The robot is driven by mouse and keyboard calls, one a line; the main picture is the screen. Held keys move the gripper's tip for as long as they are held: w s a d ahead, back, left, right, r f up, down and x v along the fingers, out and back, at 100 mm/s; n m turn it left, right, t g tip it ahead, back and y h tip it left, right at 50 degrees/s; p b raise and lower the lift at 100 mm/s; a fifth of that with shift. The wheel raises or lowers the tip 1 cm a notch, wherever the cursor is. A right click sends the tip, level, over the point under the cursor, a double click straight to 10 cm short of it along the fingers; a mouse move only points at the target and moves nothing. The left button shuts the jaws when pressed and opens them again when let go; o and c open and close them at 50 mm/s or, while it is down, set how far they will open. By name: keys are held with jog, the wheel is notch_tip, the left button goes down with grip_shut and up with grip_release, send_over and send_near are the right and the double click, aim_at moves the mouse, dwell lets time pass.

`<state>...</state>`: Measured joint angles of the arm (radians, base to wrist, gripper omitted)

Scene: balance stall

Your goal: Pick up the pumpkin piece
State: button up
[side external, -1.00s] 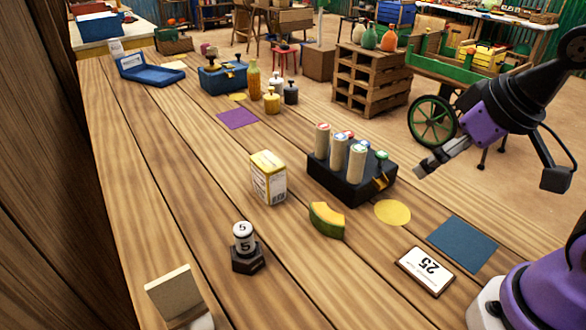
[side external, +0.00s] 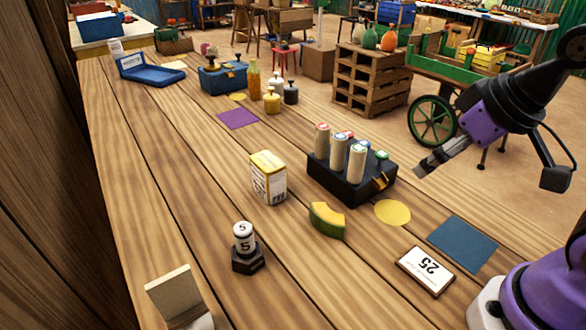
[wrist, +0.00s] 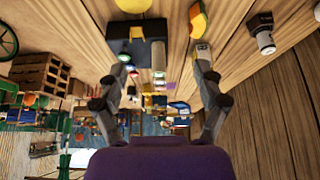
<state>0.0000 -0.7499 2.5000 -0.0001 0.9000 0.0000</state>
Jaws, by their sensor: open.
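The pumpkin piece (side external: 326,221), a wedge with green rind and orange-yellow flesh, lies on the wooden table near the black holder. In the wrist view it shows at the top (wrist: 197,20). My gripper (side external: 422,170) is above the right side of the table, to the right of the holder and apart from the pumpkin piece. In the wrist view its two fingers (wrist: 163,52) are spread with nothing held between them.
A black holder (side external: 338,187) with several cylinders stands behind the pumpkin piece. A yellow-white carton (side external: 268,178) and a weight marked 5 (side external: 245,245) stand to its left. A yellow disc (side external: 392,213), a 25 card (side external: 425,270) and a blue square (side external: 462,244) lie flat to its right.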

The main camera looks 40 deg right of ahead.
jog(key=n+g, duration=0.1)
send_near(329, 213)
jog(key=shift+y, duration=0.3)
jog(key=x, duration=0.4)
jog(key=shift+w, duration=0.3)
jog(key=shift+s+d+x, duration=0.1)
jog(key=shift+d+x, duration=0.05)
jog(key=shift+x, duration=1.4)
jog(key=shift+s+d+x, duration=0.1)
jog(key=shift+x, duration=1.4)
jog(key=c, duration=1.2)
